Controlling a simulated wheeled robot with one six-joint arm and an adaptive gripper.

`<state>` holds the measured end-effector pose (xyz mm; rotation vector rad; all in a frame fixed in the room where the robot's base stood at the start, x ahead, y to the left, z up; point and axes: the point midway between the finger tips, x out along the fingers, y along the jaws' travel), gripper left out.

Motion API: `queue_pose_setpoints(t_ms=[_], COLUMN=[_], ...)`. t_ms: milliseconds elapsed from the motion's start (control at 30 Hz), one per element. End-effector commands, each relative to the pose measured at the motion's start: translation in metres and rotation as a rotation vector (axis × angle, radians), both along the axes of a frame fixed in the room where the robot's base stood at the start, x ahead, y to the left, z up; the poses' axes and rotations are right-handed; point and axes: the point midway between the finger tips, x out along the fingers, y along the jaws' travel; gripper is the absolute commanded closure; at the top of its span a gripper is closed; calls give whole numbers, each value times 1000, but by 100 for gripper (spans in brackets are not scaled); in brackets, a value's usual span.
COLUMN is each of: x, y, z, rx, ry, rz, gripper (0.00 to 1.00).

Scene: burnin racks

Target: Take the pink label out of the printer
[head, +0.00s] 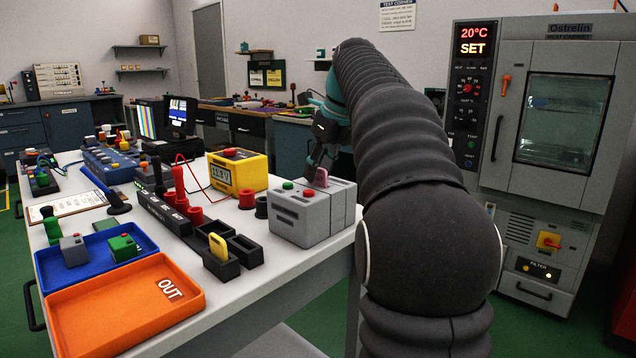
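The printer (300,222) is a grey box with a green button and a red button on top, near the right edge of the white bench. The pink label (321,178) stands up from the top of the printer, to the right of the red button. My gripper (317,170) is pointing down over the printer, with its dark fingertips right at the pink label. The fingers partly cover the label. I cannot tell whether they are closed on it or only around it.
An orange tray marked OUT (125,312) and a blue tray (93,268) lie at the front left of the bench. A yellow meter (238,173) and a black block with a yellow piece (221,262) stand left of the printer. An oven (540,150) stands at right.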

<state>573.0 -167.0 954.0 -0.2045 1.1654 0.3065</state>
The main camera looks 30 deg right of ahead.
Motion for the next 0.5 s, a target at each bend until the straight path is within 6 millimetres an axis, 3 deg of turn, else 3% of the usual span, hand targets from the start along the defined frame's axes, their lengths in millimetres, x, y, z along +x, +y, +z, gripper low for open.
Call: queue_pose_setpoints(t_ms=[367,500], x=[4,4], y=[1,1], z=[-10,-10], rx=[-1,-1], ry=[0,0], rz=[0,0], gripper=[62,98])
